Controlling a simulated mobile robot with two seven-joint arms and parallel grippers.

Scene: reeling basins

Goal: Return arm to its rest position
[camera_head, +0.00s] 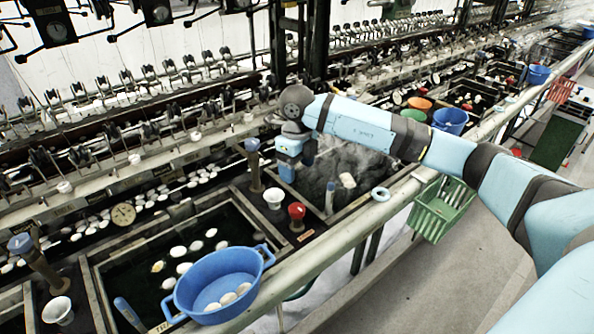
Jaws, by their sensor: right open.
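My right arm reaches in from the right across the reeling bench. The fingertips are small and partly hidden by the wrist. A white cup (273,198) and a red knob (297,214) are just below and beside it. My left arm and gripper do not show.
A blue colander (218,284) with a few white cocoons sits on the front edge, by a basin of floating cocoons (186,250). A green basket (441,207) hangs off the rail. Orange and blue bowls (450,121) stand behind my arm.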

